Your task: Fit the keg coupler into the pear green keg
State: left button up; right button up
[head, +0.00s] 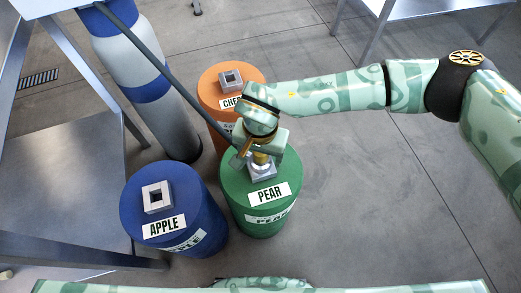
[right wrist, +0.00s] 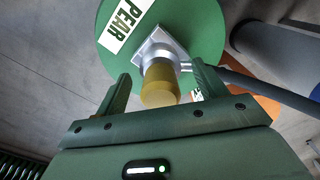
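The pear green keg (head: 241,205) stands on the floor with PEAR labels on its top and side; its top also shows in the right wrist view (right wrist: 205,25). The keg coupler, with a brass-coloured cylinder (right wrist: 160,85), stands at the silver square fitting (head: 262,172) on the keg's top. How deep it sits cannot be told. A dark hose (head: 165,65) runs from the coupler to the upper left. My right gripper (head: 257,155) is above the keg, its fingers (right wrist: 163,88) on either side of the brass cylinder with gaps. My left gripper is out of view.
The blue apple keg (head: 190,207) stands at the left and the orange keg (head: 248,82) behind, each with a square fitting. A grey and blue gas cylinder (head: 165,115) stands behind the apple keg. A metal table (head: 55,170) is at far left. Floor at right is clear.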

dwell(0.3)
notch_tip(320, 180, up, 2)
jog(key=shift+r+p, duration=0.25)
jog(key=shift+p, duration=0.3)
notch_tip(320, 180, up, 9)
jog(key=p, duration=0.3)
jog(key=shift+r+p, duration=0.2)
jog(key=shift+p, duration=0.15)
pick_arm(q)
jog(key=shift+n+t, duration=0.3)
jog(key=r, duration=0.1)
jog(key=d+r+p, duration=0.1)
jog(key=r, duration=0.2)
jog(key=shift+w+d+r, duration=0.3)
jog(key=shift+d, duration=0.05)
pick_arm(e)
notch_tip(320, 180, up, 4)
jog(key=shift+r, duration=0.25)
